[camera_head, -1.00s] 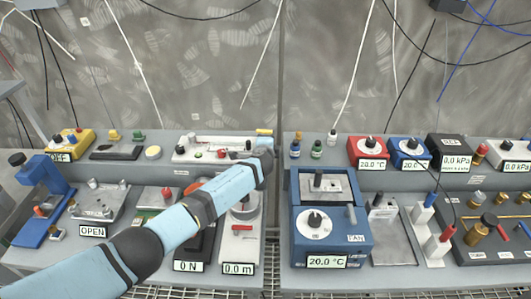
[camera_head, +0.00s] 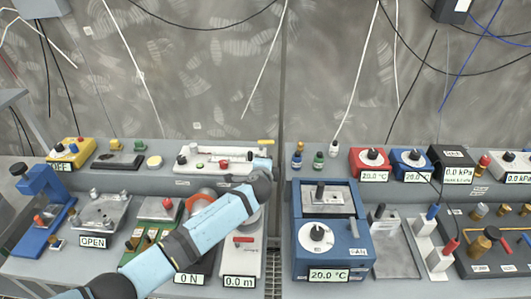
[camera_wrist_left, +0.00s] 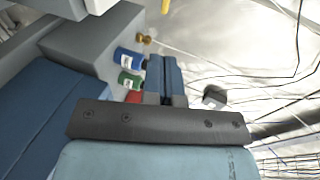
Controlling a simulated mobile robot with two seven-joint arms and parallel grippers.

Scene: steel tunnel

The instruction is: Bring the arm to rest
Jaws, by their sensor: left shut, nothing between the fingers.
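My left arm (camera_head: 220,220) comes in from the lower left of the head view and reaches over the bench. Its light blue wrist end (camera_head: 261,164) is near the gap between the two bench halves, and the fingers cannot be made out there. In the left wrist view my left gripper (camera_wrist_left: 163,60) shows as two dark blue fingers side by side, shut and empty, above a dark bar. They appear apart from the small blue bottle (camera_wrist_left: 130,58) and green bottle (camera_wrist_left: 129,81) beside them. My right gripper is in neither view.
A red box (camera_head: 369,160) and a blue box (camera_head: 409,160) stand on the back shelf. Cables hang along the wall.

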